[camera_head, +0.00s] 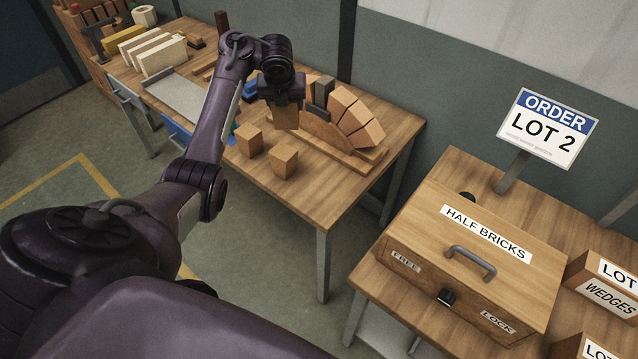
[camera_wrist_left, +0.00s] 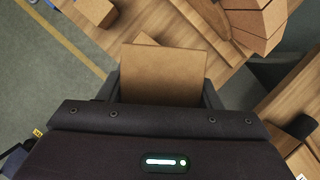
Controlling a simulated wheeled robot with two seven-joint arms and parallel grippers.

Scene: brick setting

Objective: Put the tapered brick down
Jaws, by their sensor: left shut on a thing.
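My left gripper (camera_head: 283,98) is shut on a tan tapered brick (camera_head: 286,118), above the wooden workbench beside the arch of bricks. In the left wrist view the held brick (camera_wrist_left: 162,74) sits between the two dark fingers, its broad face showing. Its underside is hidden, so I cannot tell whether it touches anything below. The arch (camera_head: 352,115) has several tan bricks on a curved wooden form (camera_head: 318,130), with a dark grey piece (camera_head: 322,91) near its upper left. My right gripper is not in view.
Two loose bricks, one left (camera_head: 249,139) and one nearer the front (camera_head: 284,161), stand on the workbench (camera_head: 325,190). Pale slabs (camera_head: 160,55) and a grey tray (camera_head: 178,97) lie further left. A closed HALF BRICKS box (camera_head: 425,225) and an order sign (camera_head: 543,128) are on the right table.

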